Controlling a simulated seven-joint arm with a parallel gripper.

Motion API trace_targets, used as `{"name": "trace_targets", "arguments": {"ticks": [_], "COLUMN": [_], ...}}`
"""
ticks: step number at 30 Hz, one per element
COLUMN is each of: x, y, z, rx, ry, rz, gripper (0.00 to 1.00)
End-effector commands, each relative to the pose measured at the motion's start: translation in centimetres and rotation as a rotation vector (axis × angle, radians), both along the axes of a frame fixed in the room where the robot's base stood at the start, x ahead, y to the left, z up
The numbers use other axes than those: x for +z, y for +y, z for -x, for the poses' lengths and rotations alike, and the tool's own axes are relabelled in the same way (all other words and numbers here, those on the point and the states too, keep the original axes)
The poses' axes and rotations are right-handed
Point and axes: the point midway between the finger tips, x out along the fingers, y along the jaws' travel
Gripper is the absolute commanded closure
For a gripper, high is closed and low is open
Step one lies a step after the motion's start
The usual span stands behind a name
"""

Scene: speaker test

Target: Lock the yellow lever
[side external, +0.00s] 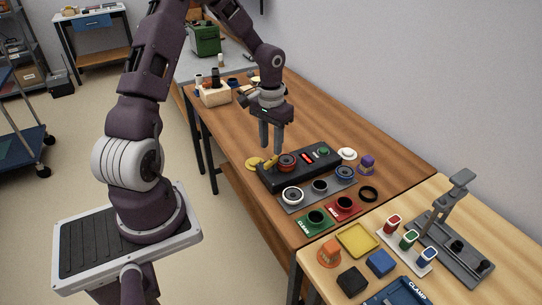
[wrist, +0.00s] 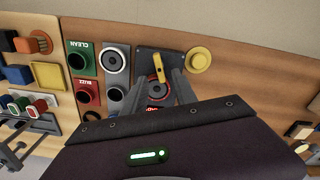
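The yellow lever (side external: 270,162) sits at the left end of a black control box (side external: 322,173) on the brown table. In the wrist view the yellow lever (wrist: 161,66) is a short bar just beyond my fingertips, set on the dark box. My gripper (side external: 271,151) points down above that end of the box, apart from the lever as far as I can tell. In the wrist view my gripper (wrist: 157,82) has its two fingers apart, with nothing between them but the view of a red round knob (wrist: 157,90) below. Whether the lever is locked cannot be told.
A yellow disc (wrist: 200,60) lies beside the box near the lever. A grey strip with round parts (side external: 318,192) and green (side external: 314,222) and red (side external: 343,208) holders lie in front of the box. A white cap (side external: 347,153) and purple piece (side external: 366,163) stand to its right.

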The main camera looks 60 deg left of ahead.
Motion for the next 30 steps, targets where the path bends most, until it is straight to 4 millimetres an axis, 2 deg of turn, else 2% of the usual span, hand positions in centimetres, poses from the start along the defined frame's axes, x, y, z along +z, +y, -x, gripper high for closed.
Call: {"name": "trace_targets", "arguments": {"ticks": [3,6,10,16,17,21,22,28,30], "x": [-2.5,-4.0,-4.9,-5.0,-5.0,-5.0,-5.0,-4.9,-4.9], "y": [-0.1,-0.1,-0.1,-0.1,-0.1,-0.1,-0.1,-0.1,-0.1], "z": [0.1,0.1,0.1,0.1,0.1,0.1,0.1,0.1,0.1], "rx": [-0.003,-0.003,-0.003,-0.002,-0.002,-0.002,-0.002,-0.009,-0.060], "ry": [0.004,0.004,0.003,0.002,0.002,0.002,0.002,0.002,0.003], "rz": [0.003,0.001,0.000,0.000,0.000,0.000,0.000,0.000,-0.001], "gripper": [0.66,0.66,0.66,0.66,0.68,0.96,1.00,1.00,1.00]}}
